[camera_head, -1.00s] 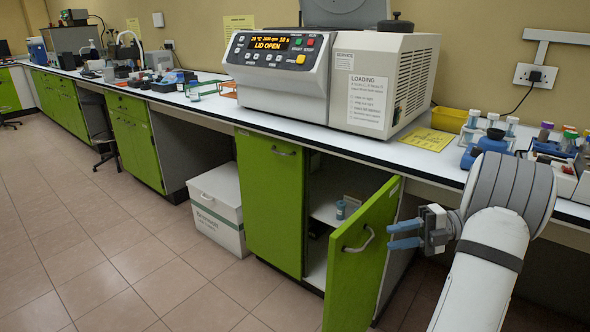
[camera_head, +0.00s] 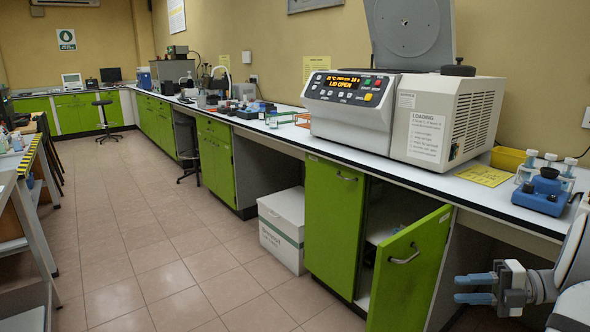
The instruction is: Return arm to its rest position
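My gripper (camera_head: 476,289) is at the lower right, in front of the bench and to the right of the open green cabinet door (camera_head: 408,272). Its two blue fingers point left, one above the other, with a gap between them. Nothing shows between the fingers. The arm runs off the right edge, so most of it is out of view.
The centrifuge (camera_head: 434,112) stands on the bench (camera_head: 482,204) with its lid up and "LID OPEN" on its display. A white box (camera_head: 283,228) is under the bench. The tiled floor (camera_head: 150,235) at the left is clear.

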